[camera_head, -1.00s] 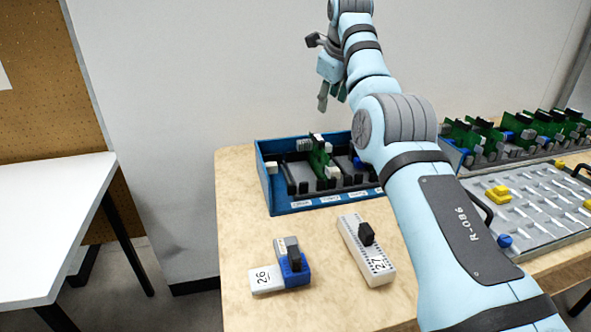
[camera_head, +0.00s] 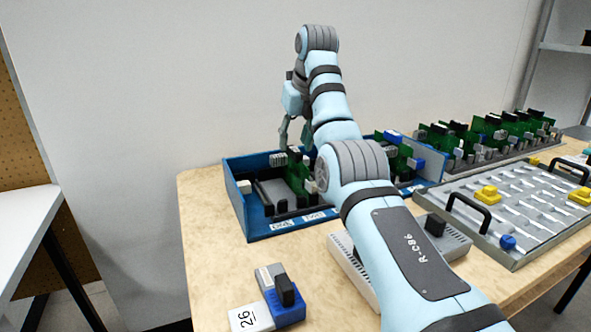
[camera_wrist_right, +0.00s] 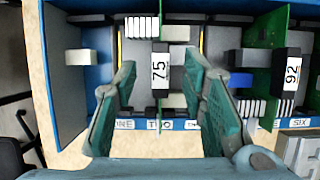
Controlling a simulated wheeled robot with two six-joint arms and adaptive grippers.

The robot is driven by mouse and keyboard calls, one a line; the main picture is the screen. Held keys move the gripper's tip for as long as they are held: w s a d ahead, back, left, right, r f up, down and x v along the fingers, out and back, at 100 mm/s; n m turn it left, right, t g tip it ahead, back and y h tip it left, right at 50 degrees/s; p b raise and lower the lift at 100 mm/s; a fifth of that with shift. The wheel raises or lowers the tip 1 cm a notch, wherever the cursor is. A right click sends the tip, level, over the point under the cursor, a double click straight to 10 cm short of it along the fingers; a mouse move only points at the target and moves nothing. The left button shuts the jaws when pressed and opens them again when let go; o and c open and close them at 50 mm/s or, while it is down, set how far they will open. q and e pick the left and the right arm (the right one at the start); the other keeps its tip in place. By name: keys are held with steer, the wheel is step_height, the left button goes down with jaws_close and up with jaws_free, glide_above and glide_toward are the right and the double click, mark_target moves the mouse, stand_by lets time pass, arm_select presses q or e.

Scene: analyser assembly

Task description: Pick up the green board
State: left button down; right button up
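Green boards stand upright in a blue tray (camera_head: 232,202) on the table. One green board (camera_head: 294,172) stands in the tray's left part. In the right wrist view, a board labelled 75 (camera_wrist_right: 160,70) lies between my finger pads, seen edge-on, with a gap on both sides. Another board, labelled 92 (camera_wrist_right: 291,72), stands to its right. My right gripper (camera_head: 294,132) is open, pointing down just above the left green board; it also shows in the right wrist view (camera_wrist_right: 160,82). Part of the tray is hidden behind my right arm. My left gripper is not in view.
A grey panel (camera_head: 470,222) with handles and yellow and blue pieces lies at the right. A rack of green boards (camera_head: 490,140) stands behind it. The blue-and-grey block by label 26 (camera_head: 283,300) sits at front.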

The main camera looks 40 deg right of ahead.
mark_target(296, 175)
steer(key=b+x, duration=0.1)
steer(key=x, duration=0.2)
steer(key=shift+r, duration=0.15)
jaws_close()
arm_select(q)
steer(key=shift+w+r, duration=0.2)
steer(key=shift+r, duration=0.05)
arm_select(e)
steer(key=shift+r, duration=0.1)
